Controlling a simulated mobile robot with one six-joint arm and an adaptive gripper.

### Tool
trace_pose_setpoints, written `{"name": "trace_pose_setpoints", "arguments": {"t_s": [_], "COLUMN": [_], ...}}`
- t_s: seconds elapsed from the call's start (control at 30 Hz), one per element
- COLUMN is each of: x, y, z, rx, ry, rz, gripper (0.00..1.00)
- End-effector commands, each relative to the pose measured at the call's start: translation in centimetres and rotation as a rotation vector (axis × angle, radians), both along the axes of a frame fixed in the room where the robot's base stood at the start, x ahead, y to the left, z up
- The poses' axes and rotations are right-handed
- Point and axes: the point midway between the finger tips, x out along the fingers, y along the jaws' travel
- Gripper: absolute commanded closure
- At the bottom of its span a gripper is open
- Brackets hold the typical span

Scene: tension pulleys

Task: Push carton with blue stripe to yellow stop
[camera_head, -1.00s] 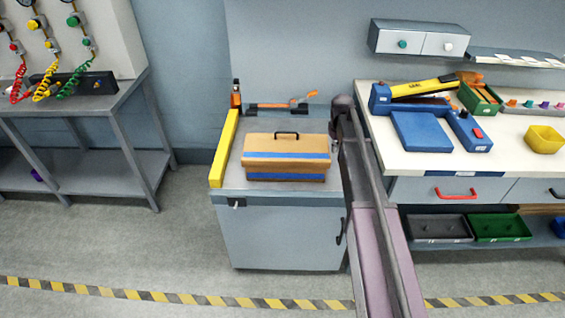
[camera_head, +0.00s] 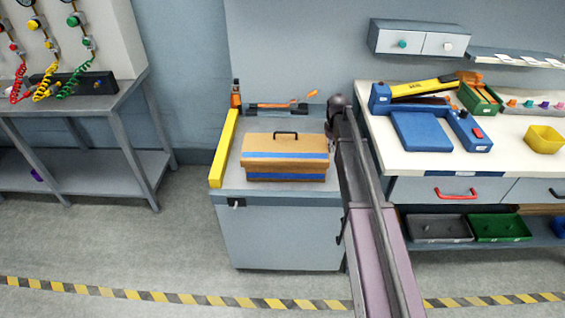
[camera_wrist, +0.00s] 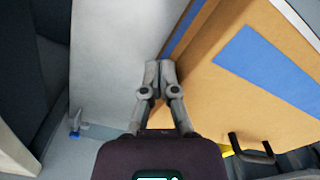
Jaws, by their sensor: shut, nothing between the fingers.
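The carton (camera_head: 262,160) is tan with blue stripes and a black handle on top. It stands on the grey cabinet top (camera_head: 228,183). The yellow stop (camera_head: 224,148) is a long bar along the cabinet's left edge, with a small gap between it and the carton. In the wrist view my gripper (camera_wrist: 160,66) is shut and empty, its fingertips close beside a side of the carton (camera_wrist: 215,90); I cannot tell whether they touch. In the head view my arm reaches to the carton's right side, and the fingers are hard to make out there.
An orange-handled tool (camera_head: 275,106) lies behind the carton at the cabinet's back edge, with an orange bottle (camera_head: 236,95) at the back left. A white workbench (camera_head: 480,158) with a blue fixture (camera_head: 420,131) stands to the right. A metal table (camera_head: 80,107) stands at left.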

Motion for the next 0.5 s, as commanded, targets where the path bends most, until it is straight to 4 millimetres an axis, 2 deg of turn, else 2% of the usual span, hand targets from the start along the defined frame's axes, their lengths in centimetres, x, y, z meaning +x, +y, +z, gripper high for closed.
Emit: {"name": "trace_pose_setpoints", "arguments": {"t_s": [0.5], "x": [0.0], "y": [1.9], "z": [0.0], "rx": [0.000], "ry": [0.000], "rz": [0.001], "gripper": [1.00]}}
